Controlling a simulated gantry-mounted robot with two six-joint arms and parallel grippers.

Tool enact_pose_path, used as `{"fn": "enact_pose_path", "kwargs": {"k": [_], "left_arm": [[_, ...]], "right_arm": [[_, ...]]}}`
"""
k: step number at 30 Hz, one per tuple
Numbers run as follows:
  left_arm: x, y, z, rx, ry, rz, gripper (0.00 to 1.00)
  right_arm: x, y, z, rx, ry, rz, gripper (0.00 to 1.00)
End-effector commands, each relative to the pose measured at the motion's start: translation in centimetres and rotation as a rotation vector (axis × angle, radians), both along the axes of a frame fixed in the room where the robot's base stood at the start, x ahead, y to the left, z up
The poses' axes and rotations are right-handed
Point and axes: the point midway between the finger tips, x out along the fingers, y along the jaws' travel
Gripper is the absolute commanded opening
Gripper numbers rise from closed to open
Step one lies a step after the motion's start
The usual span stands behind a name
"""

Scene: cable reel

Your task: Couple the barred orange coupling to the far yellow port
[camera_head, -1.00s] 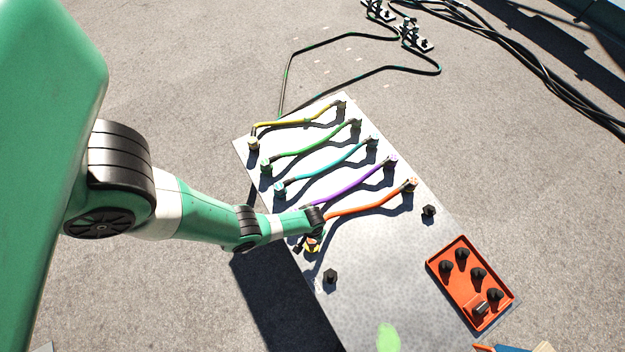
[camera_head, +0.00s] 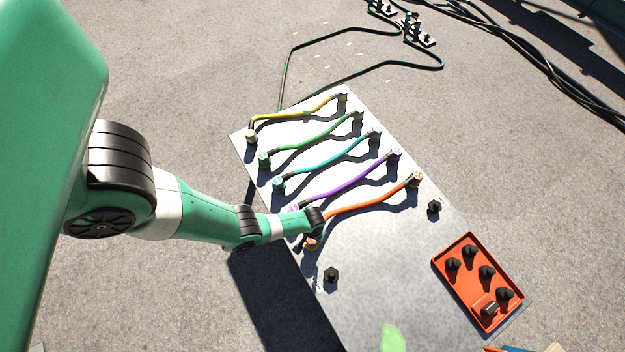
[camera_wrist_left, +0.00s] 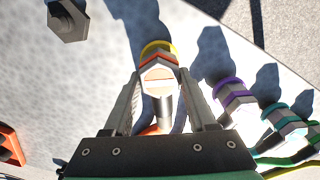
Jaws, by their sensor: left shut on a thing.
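The orange hose (camera_head: 365,208) runs across the metal plate, with one end at a fitting (camera_head: 415,180) on the plate's right side. Its other end, the orange coupling (camera_head: 311,243), is at my left gripper (camera_head: 314,232). In the left wrist view, the coupling (camera_wrist_left: 158,78) has a hex face with an orange bar and sits between the fingers of my left gripper (camera_wrist_left: 163,112), which is shut on it. The yellow ring of a port (camera_wrist_left: 158,47) shows right behind the coupling, in line with it. I cannot tell how deeply they are joined. My right gripper is out of view.
Purple (camera_head: 350,182), teal (camera_head: 325,160), green (camera_head: 310,136) and yellow (camera_head: 300,115) hoses lie alongside on the plate. Black bolts (camera_head: 331,275) stand on the plate. A red tray (camera_head: 466,297) with several black pieces lies at the right.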

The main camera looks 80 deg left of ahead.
Motion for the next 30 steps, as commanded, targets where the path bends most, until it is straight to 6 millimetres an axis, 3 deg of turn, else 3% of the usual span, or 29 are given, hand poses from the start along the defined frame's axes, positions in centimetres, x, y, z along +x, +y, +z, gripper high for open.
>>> {"fn": "enact_pose_path", "kwargs": {"k": [26,27,30], "left_arm": [[0.0,0.0,-1.0,0.001,-0.001,0.000,0.00],[0.0,0.0,-0.9,0.001,-0.001,0.000,0.64],[0.0,0.0,-0.9,0.001,-0.001,0.000,0.82]], "right_arm": [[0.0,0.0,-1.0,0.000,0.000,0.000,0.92],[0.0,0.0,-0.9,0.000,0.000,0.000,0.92],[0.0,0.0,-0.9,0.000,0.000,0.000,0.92]]}}
